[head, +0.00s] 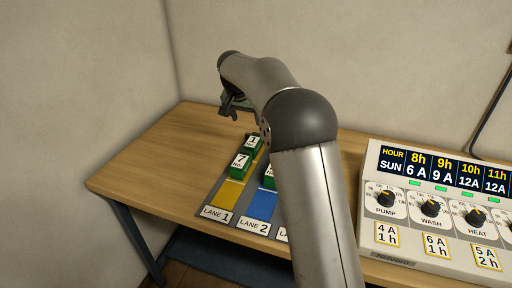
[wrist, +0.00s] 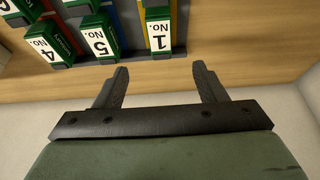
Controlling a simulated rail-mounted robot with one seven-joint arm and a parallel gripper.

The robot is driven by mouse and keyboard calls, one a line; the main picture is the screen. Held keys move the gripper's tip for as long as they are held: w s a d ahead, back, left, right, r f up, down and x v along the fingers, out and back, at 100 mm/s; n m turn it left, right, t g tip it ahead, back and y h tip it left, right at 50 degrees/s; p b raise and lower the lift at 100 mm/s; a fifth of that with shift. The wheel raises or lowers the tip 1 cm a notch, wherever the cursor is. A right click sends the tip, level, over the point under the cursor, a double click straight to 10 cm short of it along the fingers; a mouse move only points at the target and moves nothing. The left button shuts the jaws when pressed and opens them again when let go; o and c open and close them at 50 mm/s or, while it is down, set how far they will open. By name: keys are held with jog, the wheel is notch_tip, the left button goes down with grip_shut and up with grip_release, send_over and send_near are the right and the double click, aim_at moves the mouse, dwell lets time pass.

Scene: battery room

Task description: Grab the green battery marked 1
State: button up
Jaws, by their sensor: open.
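The green battery marked 1 (head: 253,144) stands at the far end of lane 1 on the lane board, behind a green battery marked 7 (head: 241,161). In the wrist view battery 1 (wrist: 159,30) is at the top middle, its white label upside down. My gripper (head: 235,108) is above and behind the far end of the lanes. In the wrist view my gripper (wrist: 159,74) is open and empty. Its fingers point toward battery 1, which lies beyond the tips and roughly centred between them, apart from them.
Batteries marked 5 (wrist: 98,40) and 4 (wrist: 47,50) stand beside battery 1. The board has a yellow lane 1 pad (head: 231,193) and a blue lane 2 pad (head: 262,205); my arm hides further lanes. A control panel (head: 430,215) stands at right. The wooden table (head: 150,170) is clear at left.

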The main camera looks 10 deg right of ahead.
aim_at(253, 141)
jog(key=p+x, duration=0.1)
jog(key=x, duration=1)
jog(key=shift+w+d+f+p, duration=0.1)
jog(key=shift+f+p, duration=0.15)
jog(key=shift+p, duration=0.05)
jog(key=shift+p+x, duration=0.8)
jog(key=shift+x, duration=1.9)
jog(key=shift+w+d, duration=0.1)
jog(key=shift+w, duration=0.05)
jog(key=c, duration=1.2)
jog(key=shift+r, duration=0.15)
grip_shut()
